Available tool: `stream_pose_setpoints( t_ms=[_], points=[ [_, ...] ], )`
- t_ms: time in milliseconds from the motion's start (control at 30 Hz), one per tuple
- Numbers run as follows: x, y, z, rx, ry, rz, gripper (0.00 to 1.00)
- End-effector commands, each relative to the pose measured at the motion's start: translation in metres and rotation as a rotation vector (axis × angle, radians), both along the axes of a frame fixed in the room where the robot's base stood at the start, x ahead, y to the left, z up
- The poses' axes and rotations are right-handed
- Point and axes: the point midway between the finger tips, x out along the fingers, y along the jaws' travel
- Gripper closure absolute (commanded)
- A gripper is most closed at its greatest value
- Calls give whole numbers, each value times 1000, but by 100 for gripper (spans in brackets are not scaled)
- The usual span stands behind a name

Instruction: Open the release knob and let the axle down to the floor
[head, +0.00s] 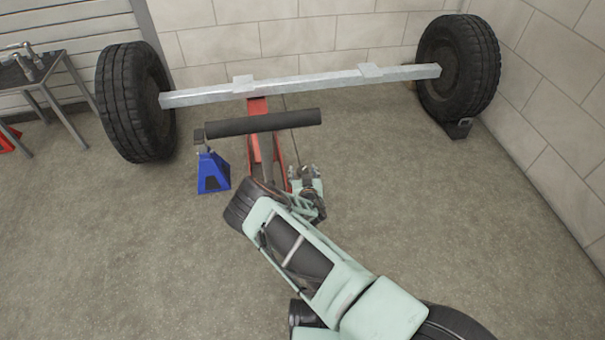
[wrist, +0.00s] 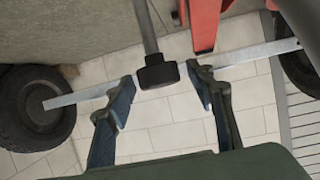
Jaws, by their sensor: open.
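The silver axle beam (head: 310,84) runs between two black wheels, and a red floor jack (head: 257,108) stands under its middle. A thick black bar (head: 262,123) lies crosswise above the jack. My gripper (head: 304,181) is low beside the jack, on its right, partly hidden by my arm. In the wrist view my gripper (wrist: 165,90) is open. A black knob-like block (wrist: 158,72) on a grey rod shows between the fingers, with no clear contact. I cannot tell whether it is the release knob. Red jack parts (wrist: 204,25) show beside it.
The left wheel (head: 134,102) and right wheel (head: 458,68) stand near the walls, with a dark chock (head: 460,129) at the right one. A blue stand (head: 213,172) is left of the jack. A metal table (head: 45,75) is at far left. The floor at right is clear.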

Motion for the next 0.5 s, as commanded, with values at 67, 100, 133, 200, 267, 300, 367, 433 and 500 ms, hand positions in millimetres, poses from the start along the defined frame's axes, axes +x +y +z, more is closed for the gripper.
stream_pose_setpoints(
  t_ms=[67, 100, 133, 200, 267, 300, 367, 433, 500],
  points=[
    [4, 1, -2, 0, -1, 1, 50],
    [4, 1, -2, 0, -1, 1, 50],
    [5, 1, -2, -1, 0, 1, 50],
    [5, 1, -2, -1, 0, 0, 50],
    [5, 1, -2, -1, 0, 0, 50],
    [5, 1, -1, -1, 0, 0, 50],
    [5, 1, -2, -1, 0, 0, 52],
    [5, 1, -2, -1, 0, 0, 59],
    [5, 1, -2, -1, 0, 0, 67]
  ],
)
